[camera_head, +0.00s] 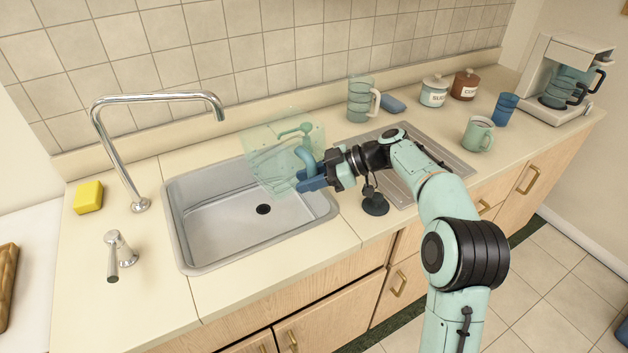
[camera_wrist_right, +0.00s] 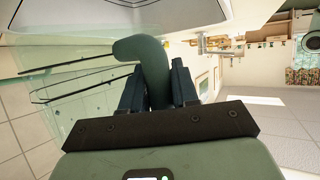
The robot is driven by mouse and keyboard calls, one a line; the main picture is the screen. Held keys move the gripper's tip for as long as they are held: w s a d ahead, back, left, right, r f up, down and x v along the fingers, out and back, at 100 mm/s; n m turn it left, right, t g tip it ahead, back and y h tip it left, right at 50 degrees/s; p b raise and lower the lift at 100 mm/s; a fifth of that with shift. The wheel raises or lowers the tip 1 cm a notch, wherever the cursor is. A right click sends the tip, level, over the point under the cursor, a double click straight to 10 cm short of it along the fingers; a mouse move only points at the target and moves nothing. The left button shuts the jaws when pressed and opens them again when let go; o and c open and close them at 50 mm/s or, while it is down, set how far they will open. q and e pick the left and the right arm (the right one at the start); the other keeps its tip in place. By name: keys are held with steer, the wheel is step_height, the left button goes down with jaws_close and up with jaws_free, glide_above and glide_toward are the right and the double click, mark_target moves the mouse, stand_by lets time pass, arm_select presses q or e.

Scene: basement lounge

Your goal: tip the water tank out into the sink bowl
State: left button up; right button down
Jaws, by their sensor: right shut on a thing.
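The water tank (camera_head: 262,165) is a clear, pale green box with a darker green handle, seen over the right part of the sink bowl. It looks tilted; I cannot tell whether water is in it. My right gripper (camera_head: 311,177) reaches in from the right and is shut on the tank's handle. In the right wrist view the handle (camera_wrist_right: 152,62) sits between the gripper's fingers (camera_wrist_right: 160,88), with the clear tank wall to the left. The steel sink bowl (camera_head: 205,225) has a dark drain and no visible pool of water. My left gripper is not in view.
The faucet (camera_head: 120,150) arches at the bowl's left, with a lever (camera_head: 118,250) and yellow sponge (camera_head: 88,197).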

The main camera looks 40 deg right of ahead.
arm_select(q)
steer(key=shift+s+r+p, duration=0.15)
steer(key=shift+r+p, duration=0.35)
steer(key=shift+p, duration=0.5)
arm_select(e)
steer(key=shift+m+y, duration=0.3)
steer(key=shift+y, duration=0.2)
steer(key=shift+w+a+r, duration=0.1)
steer(key=shift+a+r, duration=0.1)
steer(key=shift+r, duration=0.95)
steer(key=shift+a+r, duration=0.15)
steer(key=shift+r, duration=0.95)
